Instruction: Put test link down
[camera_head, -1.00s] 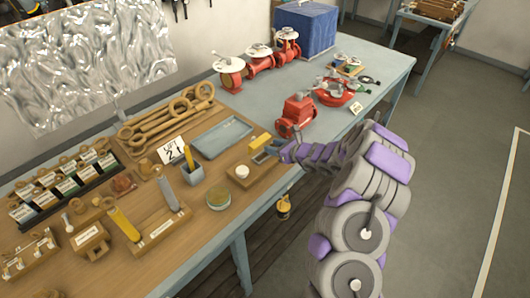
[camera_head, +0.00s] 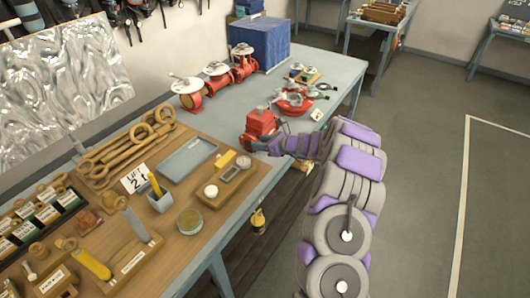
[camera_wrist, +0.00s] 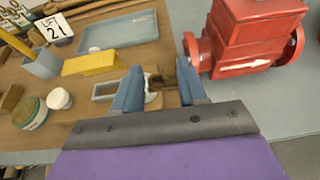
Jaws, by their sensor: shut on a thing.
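My gripper (camera_wrist: 159,88) is shut on a small, pale metal piece (camera_wrist: 153,101), which I take to be the test link. Only part of it shows between the two blue-grey fingers, so its full shape is hidden. In the head view my gripper (camera_head: 262,147) is low over the bench edge, just in front of the red valve body, and the held piece cannot be made out. A grey rectangular frame (camera_wrist: 104,91) lies on the wooden board beside the left finger, with a yellow block (camera_wrist: 92,64) behind it.
The red valve body (camera_wrist: 252,40) stands close to the right finger. A blue-grey tray (camera_head: 188,160), a pen cup (camera_head: 160,201) and a round tin (camera_head: 189,221) stand on the wooden board. Red valves stand along the wall side.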

